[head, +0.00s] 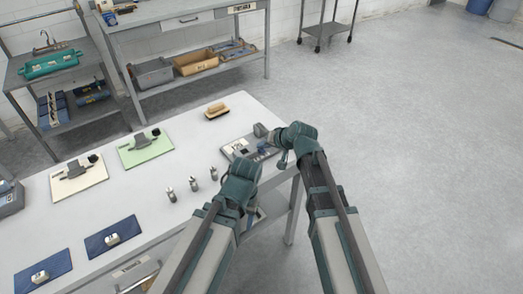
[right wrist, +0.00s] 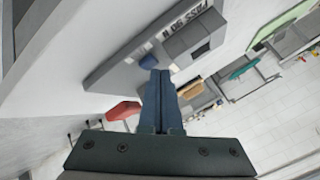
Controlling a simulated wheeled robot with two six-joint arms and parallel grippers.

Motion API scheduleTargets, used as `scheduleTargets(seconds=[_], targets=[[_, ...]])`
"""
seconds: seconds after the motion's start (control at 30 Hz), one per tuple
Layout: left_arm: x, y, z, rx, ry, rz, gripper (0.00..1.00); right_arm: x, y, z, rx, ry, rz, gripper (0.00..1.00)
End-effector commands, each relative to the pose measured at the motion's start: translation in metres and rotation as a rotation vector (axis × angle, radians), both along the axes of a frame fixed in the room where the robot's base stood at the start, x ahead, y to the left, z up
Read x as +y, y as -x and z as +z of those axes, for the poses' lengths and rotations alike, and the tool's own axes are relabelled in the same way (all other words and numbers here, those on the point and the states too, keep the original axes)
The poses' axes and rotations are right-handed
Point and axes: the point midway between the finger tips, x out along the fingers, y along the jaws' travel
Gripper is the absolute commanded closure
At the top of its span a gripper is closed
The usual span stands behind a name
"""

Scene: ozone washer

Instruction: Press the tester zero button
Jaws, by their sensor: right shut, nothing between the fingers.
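The tester, a grey box with a white lettered label, lies near the table's far right edge in the head view (head: 236,148). It also shows in the right wrist view (right wrist: 120,66), with a dark window and a small blue button (right wrist: 148,62) on its face. My right gripper (head: 263,147) is over the tester. In the right wrist view its blue fingers (right wrist: 160,73) are shut and empty, with the tips close beside the blue button. I cannot tell whether they touch it. My left gripper (head: 247,207) is low at the table's right edge, its fingers mostly hidden by the arm.
Several small grey bottles (head: 194,184) stand left of my left arm. A brown brush (head: 216,111) lies behind the tester. A green mat (head: 146,150), a cream mat (head: 78,181) and blue mats (head: 110,236) lie further left. Open floor is on the right.

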Motion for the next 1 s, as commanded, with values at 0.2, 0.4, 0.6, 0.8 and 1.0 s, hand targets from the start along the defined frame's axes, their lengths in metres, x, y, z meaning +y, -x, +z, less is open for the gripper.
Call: scheduleTargets(seconds=[0.2, 0.4, 0.6, 0.8, 1.0], targets=[[0.0000, 0.0000, -0.0030, 0.000, 0.000, 0.000, 0.50, 0.0001, -0.0001, -0.0031, 0.000, 0.000, 0.000, 1.00], [0.0000, 0.0000, -0.0053, 0.000, 0.000, 0.000, 0.50, 0.0000, 0.0000, -0.0053, 0.000, 0.000, 0.000, 1.00], [0.0000, 0.0000, -0.0076, 0.000, 0.000, 0.000, 0.50, 0.0000, 0.0000, -0.0076, 0.000, 0.000, 0.000, 1.00], [0.0000, 0.0000, -0.0084, 0.000, 0.000, 0.000, 0.50, 0.0001, 0.0000, -0.0084, 0.000, 0.000, 0.000, 1.00], [0.0000, 0.0000, -0.0082, 0.000, 0.000, 0.000, 0.50, 0.0001, 0.0001, -0.0082, 0.001, 0.000, 0.001, 1.00]])
